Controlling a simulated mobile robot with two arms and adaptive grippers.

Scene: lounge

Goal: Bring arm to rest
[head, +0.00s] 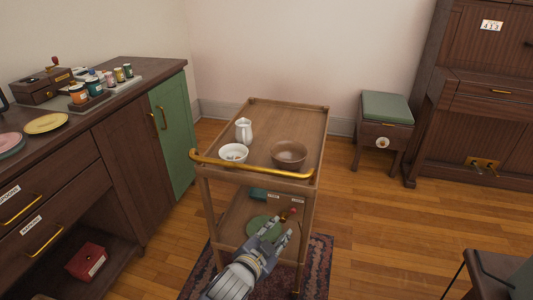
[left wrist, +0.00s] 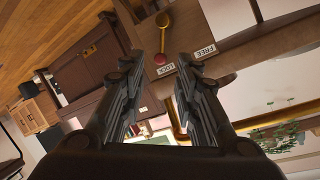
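My left gripper (head: 270,232) reaches in from the bottom of the head view, in front of the cart's lower shelf. In the left wrist view its two fingers (left wrist: 160,95) stand apart with nothing held between them. A wooden trolley cart (head: 262,190) with a gold handle stands ahead. Its upper tray holds a white bowl (head: 233,152), a white pitcher (head: 244,131) and a brown bowl (head: 289,154). A green plate (head: 264,227) lies on the lower shelf, partly hidden by the gripper. A lever with a red knob (left wrist: 165,69) shows beyond the fingers. My right gripper is not in view.
A dark cabinet (head: 92,155) with drawers stands on the left, with plates and jars on top. A stool with a green cushion (head: 387,107) and a piano (head: 480,120) stand at the back right. The wood floor right of the cart (head: 365,215) is clear.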

